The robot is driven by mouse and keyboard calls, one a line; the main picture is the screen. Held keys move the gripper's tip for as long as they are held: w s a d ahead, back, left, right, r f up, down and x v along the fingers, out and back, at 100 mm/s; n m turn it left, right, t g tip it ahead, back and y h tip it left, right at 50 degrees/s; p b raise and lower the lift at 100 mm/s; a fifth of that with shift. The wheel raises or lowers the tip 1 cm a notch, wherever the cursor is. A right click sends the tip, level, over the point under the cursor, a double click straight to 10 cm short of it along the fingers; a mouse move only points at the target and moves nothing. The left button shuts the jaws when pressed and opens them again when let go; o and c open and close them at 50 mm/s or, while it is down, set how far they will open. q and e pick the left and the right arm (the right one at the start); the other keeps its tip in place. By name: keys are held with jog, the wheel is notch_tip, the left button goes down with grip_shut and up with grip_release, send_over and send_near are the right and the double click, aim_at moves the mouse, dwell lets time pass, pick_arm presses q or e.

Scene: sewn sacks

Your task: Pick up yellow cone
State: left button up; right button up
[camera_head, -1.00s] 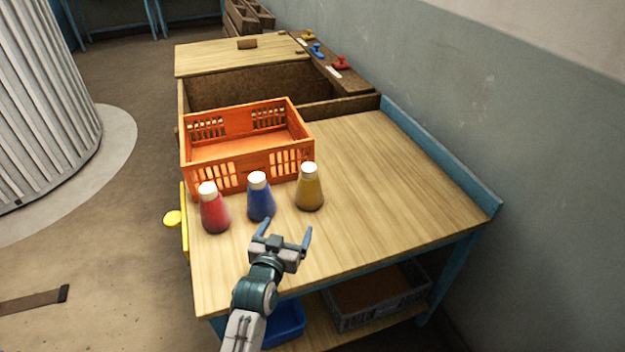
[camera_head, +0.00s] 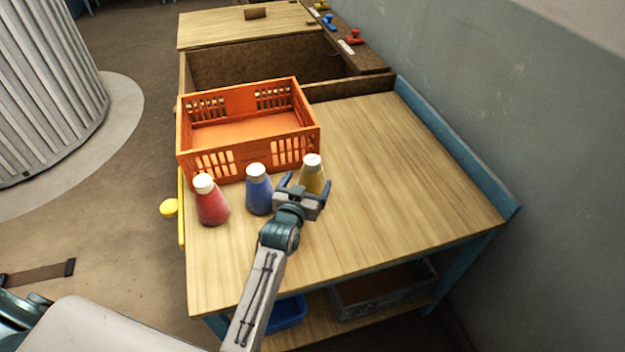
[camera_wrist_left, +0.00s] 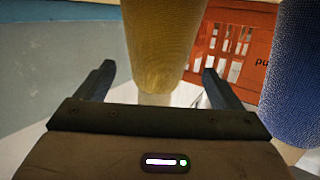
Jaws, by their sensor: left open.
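The yellow cone (camera_head: 313,174), a sewn sack with a white top, stands upright on the wooden table in front of the orange crate. My left gripper (camera_head: 306,187) is open right in front of it and hides its lower part. In the left wrist view the yellow cone (camera_wrist_left: 163,45) shows large, between the lines of the two open fingers (camera_wrist_left: 158,70). I cannot tell whether the fingers touch it. The blue cone (camera_head: 259,191) stands just left of the gripper, and it also shows at the right of the wrist view (camera_wrist_left: 292,75). My right gripper is not in view.
The red cone (camera_head: 211,203) stands left of the blue one. The orange crate (camera_head: 250,154) is close behind the cones. The wooden table (camera_head: 400,190) is clear on the right, up to a blue raised edge (camera_head: 460,150) by the wall.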

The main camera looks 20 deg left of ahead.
pick_arm(q)
jog(key=w, duration=0.2)
jog(key=w+p, duration=0.1)
jog(key=shift+w+d+f, duration=0.1)
jog(key=shift+w+f, duration=0.15)
jog(key=shift+w, duration=0.3)
jog(key=shift+w+f, duration=0.15)
jog(key=c, duration=1)
jog(key=shift+c, duration=0.7)
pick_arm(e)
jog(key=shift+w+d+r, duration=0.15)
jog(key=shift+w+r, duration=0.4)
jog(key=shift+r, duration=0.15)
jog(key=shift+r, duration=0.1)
